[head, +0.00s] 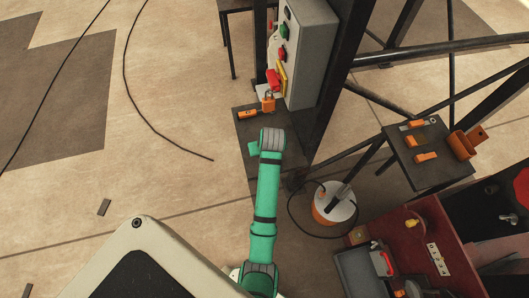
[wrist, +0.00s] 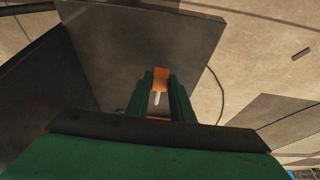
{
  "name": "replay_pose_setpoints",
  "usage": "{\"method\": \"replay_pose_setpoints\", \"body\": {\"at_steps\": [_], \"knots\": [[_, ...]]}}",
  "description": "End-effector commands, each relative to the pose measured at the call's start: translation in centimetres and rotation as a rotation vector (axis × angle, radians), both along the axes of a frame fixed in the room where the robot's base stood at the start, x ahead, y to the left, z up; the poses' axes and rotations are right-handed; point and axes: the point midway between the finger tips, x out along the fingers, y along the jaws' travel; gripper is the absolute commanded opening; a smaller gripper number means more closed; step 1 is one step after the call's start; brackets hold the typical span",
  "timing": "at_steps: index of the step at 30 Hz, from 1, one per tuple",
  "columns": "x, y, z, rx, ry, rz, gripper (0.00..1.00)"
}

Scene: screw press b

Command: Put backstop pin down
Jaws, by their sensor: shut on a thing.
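The backstop pin (wrist: 160,78), an orange piece with a pale metal shank, shows between the two green fingers of my gripper (wrist: 159,88) in the wrist view. My gripper is shut on it. A dark flat plate (wrist: 130,40) lies beyond the fingers. I cannot tell whether the pin touches it.
An orange padlock (head: 268,102) and another small orange piece (head: 247,114) are at this plate. The grey control box (head: 310,50) and a dark post stand close behind. At right are a small dark table (head: 452,178) with several orange pieces and a red cabinet (head: 390,228). Floor at left is mostly clear.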

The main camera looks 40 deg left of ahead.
Motion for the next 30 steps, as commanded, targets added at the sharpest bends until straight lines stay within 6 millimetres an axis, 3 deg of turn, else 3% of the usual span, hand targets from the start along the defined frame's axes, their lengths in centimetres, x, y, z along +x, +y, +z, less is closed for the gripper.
{"method": "replay_pose_setpoints", "body": {"at_steps": [9, 20, 21, 23, 30], "knots": [[0.3, 0.2, -3.4, 0.0, 0.0, -0.001, 0.0], [0.3, 0.1, -3.8, 0.001, 0.001, -0.002, 0.0], [0.3, 0.1, -3.8, 0.001, 0.001, -0.002, 0.28], [0.3, 0.2, -3.7, 0.0, 0.0, -0.001, 0.39], [0.3, 0.2, -3.7, 0.0, 0.0, -0.001, 0.39]]}}
